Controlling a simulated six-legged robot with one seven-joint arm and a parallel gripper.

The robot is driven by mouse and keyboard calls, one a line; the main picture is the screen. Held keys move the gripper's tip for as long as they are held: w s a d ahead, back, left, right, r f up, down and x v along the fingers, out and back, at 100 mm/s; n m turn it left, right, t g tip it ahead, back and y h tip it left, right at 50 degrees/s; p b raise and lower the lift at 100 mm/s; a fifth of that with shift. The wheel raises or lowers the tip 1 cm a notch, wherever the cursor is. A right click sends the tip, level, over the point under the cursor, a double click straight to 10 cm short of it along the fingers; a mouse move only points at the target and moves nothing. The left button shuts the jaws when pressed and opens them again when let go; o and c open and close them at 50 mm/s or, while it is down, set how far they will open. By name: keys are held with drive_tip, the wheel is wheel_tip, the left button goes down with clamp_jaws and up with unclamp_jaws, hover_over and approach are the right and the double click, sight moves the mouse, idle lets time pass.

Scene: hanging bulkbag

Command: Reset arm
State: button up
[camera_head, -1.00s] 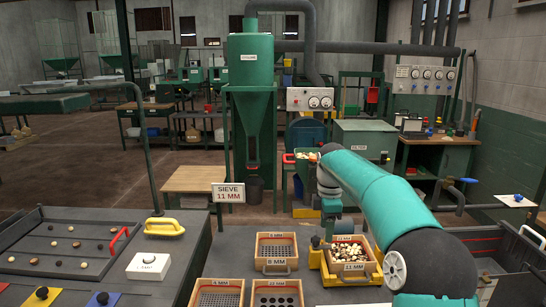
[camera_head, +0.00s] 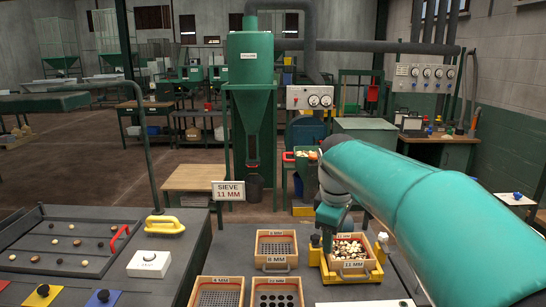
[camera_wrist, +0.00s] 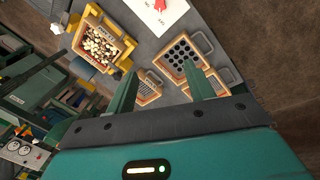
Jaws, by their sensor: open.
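My gripper (camera_wrist: 160,78) shows in the wrist view with its two fingers apart and nothing between them. In the head view my teal arm reaches in from the right. Its wrist end is beside the left edge of the 11 mm sieve box, and the fingers are not clearly seen there. The wooden 11 mm sieve box (camera_head: 352,265) holds brown and pale pieces and sits in a yellow holder (camera_head: 324,274). The box also shows at the upper left of the wrist view (camera_wrist: 107,58), apart from the fingers.
Wooden sieve boxes marked 8 MM (camera_head: 277,260) and 4 MM (camera_head: 219,281), and another with large holes (camera_head: 277,281), sit on the grey bench. A "SIEVE 11 MM" sign (camera_head: 228,191) stands behind. A white button box (camera_head: 149,264) and dark tray (camera_head: 60,212) are left.

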drive_tip(key=s+f+m+t, duration=0.1)
drive_tip(key=s+m, duration=0.3)
drive_tip(key=s, duration=0.4)
drive_tip(key=s+d+f+m+t, duration=0.1)
drive_tip(key=s+f+m, duration=0.2)
drive_tip(key=s, duration=0.5)
drive_tip(key=s+d+f+m+t, duration=0.1)
drive_tip(key=s+m, duration=0.3)
drive_tip(key=s, duration=0.4)
drive_tip(key=shift+s+f+m+y, duration=0.3)
drive_tip(key=shift+f+y, duration=0.1)
drive_tip(key=shift+f, duration=0.15)
drive_tip(key=shift+w, duration=0.15)
